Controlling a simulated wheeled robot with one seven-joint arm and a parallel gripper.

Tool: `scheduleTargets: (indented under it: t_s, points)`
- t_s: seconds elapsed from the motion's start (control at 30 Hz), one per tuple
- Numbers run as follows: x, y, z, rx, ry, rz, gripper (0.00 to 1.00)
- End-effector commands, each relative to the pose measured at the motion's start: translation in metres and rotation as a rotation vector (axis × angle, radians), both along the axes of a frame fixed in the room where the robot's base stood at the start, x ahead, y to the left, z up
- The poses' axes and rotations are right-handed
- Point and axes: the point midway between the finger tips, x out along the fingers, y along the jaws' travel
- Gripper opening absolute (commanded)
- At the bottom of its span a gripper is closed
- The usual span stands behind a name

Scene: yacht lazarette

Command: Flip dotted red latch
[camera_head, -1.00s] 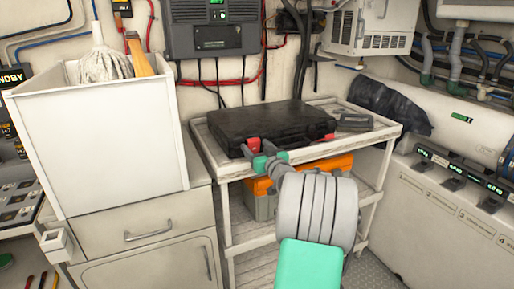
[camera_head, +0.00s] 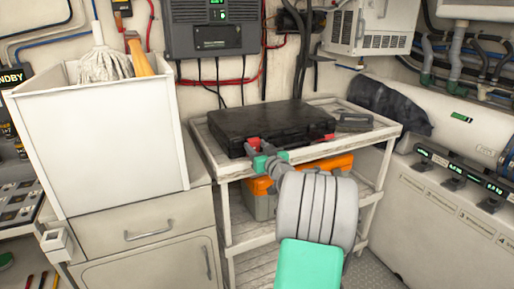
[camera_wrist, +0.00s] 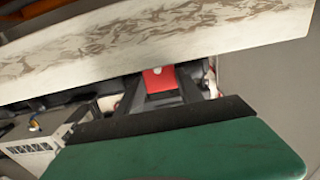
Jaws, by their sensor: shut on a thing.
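A closed black case (camera_head: 265,122) lies on the top shelf of the white cart. A red latch (camera_head: 253,145) shows on its front at my gripper, and a second red latch (camera_head: 329,137) is at its right end. My gripper (camera_head: 263,155), grey with teal parts, is at the case's front edge near the left latch. In the wrist view a red latch with a pale dot (camera_wrist: 159,79) shows beyond the dark pad of a green finger. My gripper is shut on this latch; the exact contact is partly hidden.
The white cart (camera_head: 229,171) has a raised rim in front of the case. A small dark device (camera_head: 354,122) lies right of the case. An orange-lidded box (camera_head: 336,163) is on the lower shelf. A white bin (camera_head: 100,140) with a mop stands left.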

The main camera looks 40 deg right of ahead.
Motion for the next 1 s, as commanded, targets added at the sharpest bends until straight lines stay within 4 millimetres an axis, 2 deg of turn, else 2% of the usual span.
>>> scheduleTargets:
  t_s: [0.1, 0.2, 0.4, 0.67, 0.7, 0.93, 1.0]
  points:
    - [0.004, 0.0, 0.013, 0.014, 0.062, 0.004, 0.03]
    - [0.008, -0.001, 0.017, 0.039, 0.144, 0.003, 0.03]
    - [0.012, -0.003, 0.012, 0.073, 0.247, 0.001, 0.03]
    - [0.012, -0.003, 0.01, 0.074, 0.249, -0.001, 0.03]
    - [0.012, -0.004, 0.01, 0.074, 0.249, -0.001, 0.46]
    - [0.012, -0.004, 0.01, 0.073, 0.248, -0.001, 0.65]
    - [0.012, -0.004, 0.01, 0.073, 0.248, -0.001, 0.65]
